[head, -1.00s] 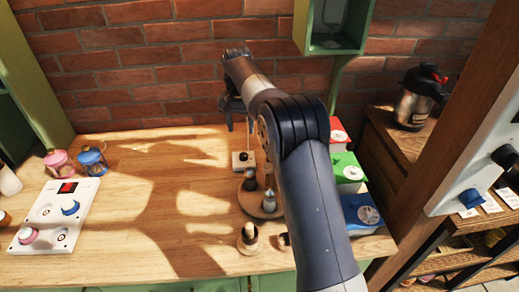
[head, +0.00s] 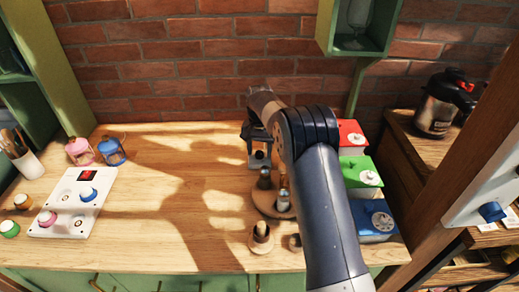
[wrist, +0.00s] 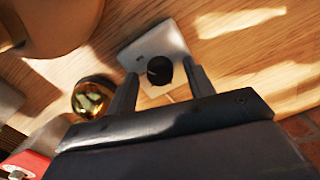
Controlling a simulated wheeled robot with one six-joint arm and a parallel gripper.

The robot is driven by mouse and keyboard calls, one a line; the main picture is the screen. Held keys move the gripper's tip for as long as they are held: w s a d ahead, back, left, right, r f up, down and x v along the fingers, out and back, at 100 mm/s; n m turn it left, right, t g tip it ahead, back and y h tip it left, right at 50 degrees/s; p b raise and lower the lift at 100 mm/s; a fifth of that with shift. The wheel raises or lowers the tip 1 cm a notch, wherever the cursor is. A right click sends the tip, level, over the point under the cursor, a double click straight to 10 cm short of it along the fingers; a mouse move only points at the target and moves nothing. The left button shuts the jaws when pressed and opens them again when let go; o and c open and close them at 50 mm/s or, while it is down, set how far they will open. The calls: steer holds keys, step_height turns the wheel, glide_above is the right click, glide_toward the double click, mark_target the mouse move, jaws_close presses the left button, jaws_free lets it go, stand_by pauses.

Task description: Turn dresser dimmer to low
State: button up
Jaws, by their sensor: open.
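A small pale plate (wrist: 152,42) with a round black knob (wrist: 159,70), seemingly the dimmer, lies on the wooden top in the wrist view. In the head view the plate (head: 259,163) shows just under my gripper, partly hidden by it. My gripper (head: 258,138) points down and is open. In the wrist view its two fingers (wrist: 160,73) appear on either side of the black knob, with space between each finger and the knob. I cannot tell how far above the plate the fingertips are.
A round wooden stand (head: 268,203) with small bottles is close in front of the plate. Red (head: 351,133), green (head: 362,170) and blue (head: 373,220) boxes stand to the right. A white panel (head: 72,205) with coloured knobs lies at left. The middle of the top is clear.

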steer(key=shift+c, duration=0.3)
steer(key=c, duration=0.9)
steer(key=shift+n, duration=0.3)
steer(key=n+p, duration=0.1)
steer(key=n, duration=0.8)
steer(key=shift+n, duration=0.4)
steer(key=n, duration=0.4)
steer(key=shift+n+p, duration=0.3)
steer(key=shift+p, duration=0.05)
steer(key=n, duration=0.4)
steer(key=shift+n, duration=0.3)
